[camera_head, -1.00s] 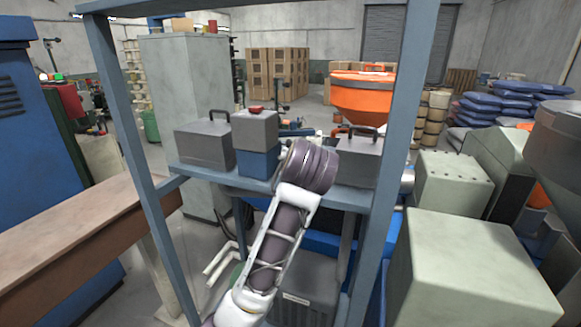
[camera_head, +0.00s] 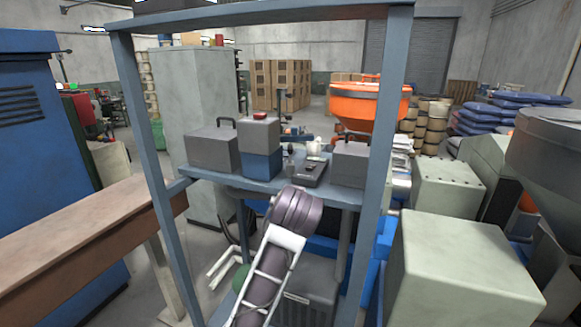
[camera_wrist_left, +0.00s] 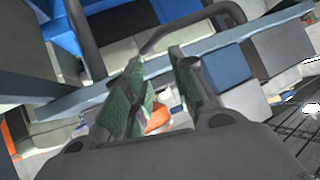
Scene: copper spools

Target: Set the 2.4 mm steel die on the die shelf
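The die shelf is a blue-grey frame whose board (camera_head: 345,196) spans the middle of the head view. On it stand a grey box with a handle, a grey-and-blue stack with a red top, a flat dark case (camera_head: 308,173) and small dark items too small to identify. I cannot make out the 2.4 mm steel die for certain. My left arm rises in front of the shelf, its end below board level, and hides its gripper there. In the left wrist view, my left gripper (camera_wrist_left: 157,58) has its green-padded fingers apart, with only background seen between them. My right gripper is not in view.
The frame's uprights (camera_head: 374,170) flank the arm on both sides. The grey handled box (camera_head: 212,148), the grey-and-blue stack (camera_head: 259,150) and another grey box (camera_head: 351,163) crowd the shelf. A brown bench (camera_head: 75,235) is at left, pale machine housings (camera_head: 460,265) at right.

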